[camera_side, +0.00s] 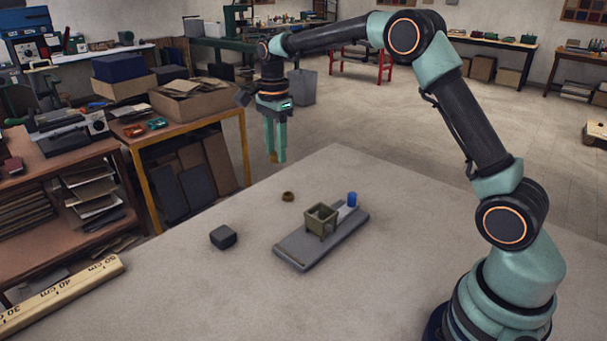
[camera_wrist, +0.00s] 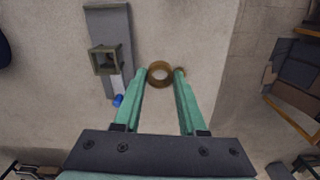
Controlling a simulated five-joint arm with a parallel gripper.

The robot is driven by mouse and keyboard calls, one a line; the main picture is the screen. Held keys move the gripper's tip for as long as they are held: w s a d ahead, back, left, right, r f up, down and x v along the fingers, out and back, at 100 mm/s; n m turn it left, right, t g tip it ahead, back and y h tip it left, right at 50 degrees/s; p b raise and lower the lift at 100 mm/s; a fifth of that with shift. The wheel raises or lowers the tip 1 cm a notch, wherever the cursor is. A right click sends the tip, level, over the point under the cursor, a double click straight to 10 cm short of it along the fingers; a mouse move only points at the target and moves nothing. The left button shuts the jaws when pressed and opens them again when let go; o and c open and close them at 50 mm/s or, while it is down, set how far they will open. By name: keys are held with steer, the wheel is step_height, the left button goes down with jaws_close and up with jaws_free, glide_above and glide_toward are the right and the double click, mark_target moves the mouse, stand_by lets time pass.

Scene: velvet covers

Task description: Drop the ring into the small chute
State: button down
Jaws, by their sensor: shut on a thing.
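My gripper (camera_side: 275,158) is raised above the far left part of the table, pointing down. In the wrist view its fingers (camera_wrist: 161,75) are shut on a brown ring (camera_wrist: 160,64), with the ring's opening facing the camera. In the side view the fingers mostly hide this ring. The small chute (camera_side: 321,216) is an olive square open-topped box on a grey base plate (camera_side: 300,252); it also shows in the wrist view (camera_wrist: 104,59), left of the held ring and apart from it.
A small brown round piece (camera_side: 288,196) lies on the table left of the chute. A blue cylinder (camera_side: 352,199) stands at the base plate's far end. A dark grey block (camera_side: 223,236) and a long ruler (camera_side: 62,295) lie to the left. The near table is clear.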

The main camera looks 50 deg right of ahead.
steer(key=s+d+f, duration=0.2)
steer(key=s+f, duration=0.2)
steer(key=s, duration=0.8)
steer(key=shift+d+f, duration=0.1)
steer(key=shift+f, duration=2.7)
steer(key=shift+c, duration=1.9)
jaws_free()
step_height(320, 180, up, 6)
steer(key=shift+f, duration=0.1)
